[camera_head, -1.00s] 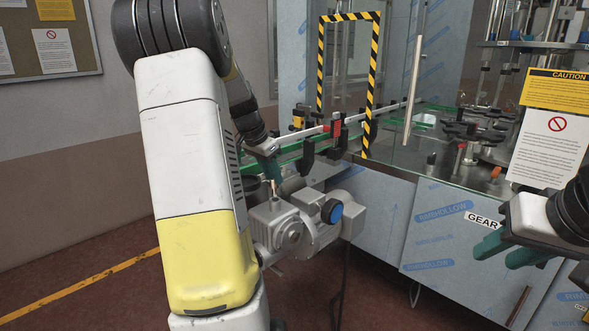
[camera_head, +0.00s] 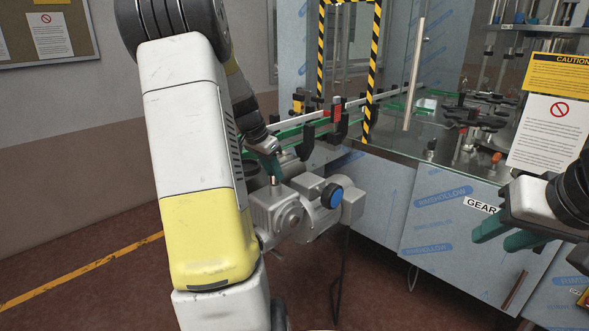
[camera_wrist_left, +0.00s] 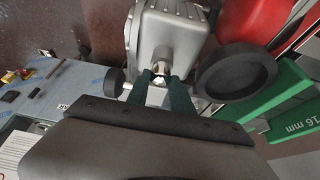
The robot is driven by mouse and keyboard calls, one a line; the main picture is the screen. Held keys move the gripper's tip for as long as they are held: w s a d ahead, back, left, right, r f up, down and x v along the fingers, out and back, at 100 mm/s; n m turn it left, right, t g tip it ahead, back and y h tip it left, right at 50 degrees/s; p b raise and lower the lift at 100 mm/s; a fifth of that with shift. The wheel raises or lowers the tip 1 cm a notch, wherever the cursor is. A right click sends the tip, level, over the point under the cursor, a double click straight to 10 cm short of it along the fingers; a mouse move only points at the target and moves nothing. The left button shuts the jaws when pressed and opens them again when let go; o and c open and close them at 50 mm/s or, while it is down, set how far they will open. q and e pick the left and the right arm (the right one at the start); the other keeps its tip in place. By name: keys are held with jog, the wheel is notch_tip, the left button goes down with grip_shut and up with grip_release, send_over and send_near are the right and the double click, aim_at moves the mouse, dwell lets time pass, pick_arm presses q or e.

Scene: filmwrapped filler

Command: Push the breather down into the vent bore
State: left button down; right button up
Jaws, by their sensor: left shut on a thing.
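The breather (camera_head: 275,181) is a small metal piece standing upright at the top of the grey gearbox (camera_head: 268,212); its lower end meets the housing, and the vent bore is hidden beneath it. My left gripper (camera_head: 273,170), with teal fingers, is shut on the breather just above the gearbox. In the left wrist view, the breather (camera_wrist_left: 160,68) shows as a shiny metal tip between the fingertips, against the gearbox housing (camera_wrist_left: 168,25). How deep it sits cannot be told. My right gripper (camera_head: 494,236) is open and empty at the right, far from the gearbox.
The conveyor rail (camera_head: 300,131) and a yellow-black striped frame (camera_head: 373,75) stand behind. Film-wrapped cabinet panels (camera_head: 437,210) fill the right. The floor at left is clear.

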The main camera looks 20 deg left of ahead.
pick_arm(q)
jog(key=shift+f, duration=0.3)
dwell(0.8)
jog(key=c, duration=1)
grip_release()
jog(key=shift+c, duration=0.2)
jog(key=shift+r, duration=0.1)
jog(key=v, duration=0.7)
jog(key=s+d+r+n, duration=0.1)
jog(key=s+d+r, duration=0.2)
jog(key=s+d, duration=0.4)
jog(key=s+d+r+n+t, duration=0.1)
jog(key=s+d+r, duration=0.2)
jog(key=s+d, duration=0.5)
jog(key=d, duration=0.4)
jog(key=shift+r+n, duration=0.25)
jog(key=shift+n, duration=0.05)
jog(key=shift+n+t, duration=0.5)
jog(key=shift+n, duration=0.2)
jog(key=s+d, duration=0.1)
jog(key=s, duration=0.1)
jog(key=s+d+f, duration=0.1)
jog(key=s, duration=0.2)
jog(key=s+d+f, duration=0.1)
jog(key=s+d, duration=0.1)
jog(key=shift+s, duration=0.25)
jog(key=shift+c, duration=0.2)
